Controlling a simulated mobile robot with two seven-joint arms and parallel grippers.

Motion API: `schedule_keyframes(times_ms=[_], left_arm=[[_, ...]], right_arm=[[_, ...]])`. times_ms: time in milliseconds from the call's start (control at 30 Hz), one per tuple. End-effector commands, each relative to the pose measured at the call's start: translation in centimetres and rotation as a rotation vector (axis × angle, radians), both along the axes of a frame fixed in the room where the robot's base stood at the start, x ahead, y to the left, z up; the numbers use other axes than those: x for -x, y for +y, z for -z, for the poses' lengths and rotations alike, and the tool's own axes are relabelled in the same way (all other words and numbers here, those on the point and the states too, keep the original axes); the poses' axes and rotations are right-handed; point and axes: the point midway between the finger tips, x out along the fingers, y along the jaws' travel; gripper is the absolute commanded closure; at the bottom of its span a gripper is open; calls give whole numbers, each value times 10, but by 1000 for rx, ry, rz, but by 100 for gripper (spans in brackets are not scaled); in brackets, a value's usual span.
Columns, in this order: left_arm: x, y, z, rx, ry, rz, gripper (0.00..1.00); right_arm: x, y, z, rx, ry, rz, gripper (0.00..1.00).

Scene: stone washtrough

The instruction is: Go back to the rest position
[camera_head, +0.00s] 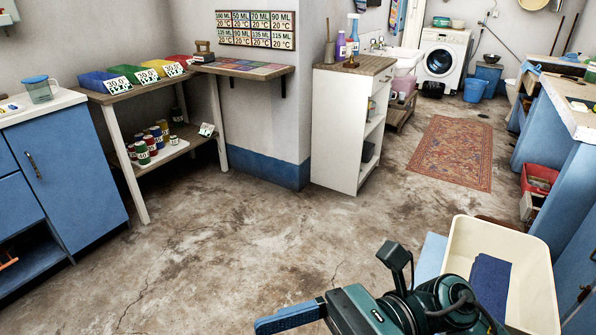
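One of my grippers (290,317), which I take to be the right one, shows at the bottom edge, right of centre. It is teal and black, with a blue finger-like part pointing left and a dark upright part above it. My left gripper is not in view.
The tub holds a dark blue cloth (490,285). A white cabinet (337,130) stands ahead and a blue cabinet (70,165) at left. A shelf table (150,95) carries coloured bins. A blue counter (570,180) lines the right. The middle floor is clear up to the rug (453,152).

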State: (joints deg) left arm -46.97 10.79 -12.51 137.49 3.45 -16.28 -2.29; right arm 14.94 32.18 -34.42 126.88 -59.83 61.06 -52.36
Motion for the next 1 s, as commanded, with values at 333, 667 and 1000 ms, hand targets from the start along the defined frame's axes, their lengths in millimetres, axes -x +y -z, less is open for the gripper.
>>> schedule_keyframes(times_ms=[333, 667, 1000], left_arm=[[0, 0, 0, 0, 0, 0, 62], [0, 0, 0, 0, 0, 0, 62], [-2, 0, -16, -12, 33, 0, 62]], right_arm=[[-88, -69, -5, -689, 1592, 311, 17], [-82, -128, 119, -1120, 2525, 380, 17], [-51, -141, 159, 1264, -2751, -400, 17]])
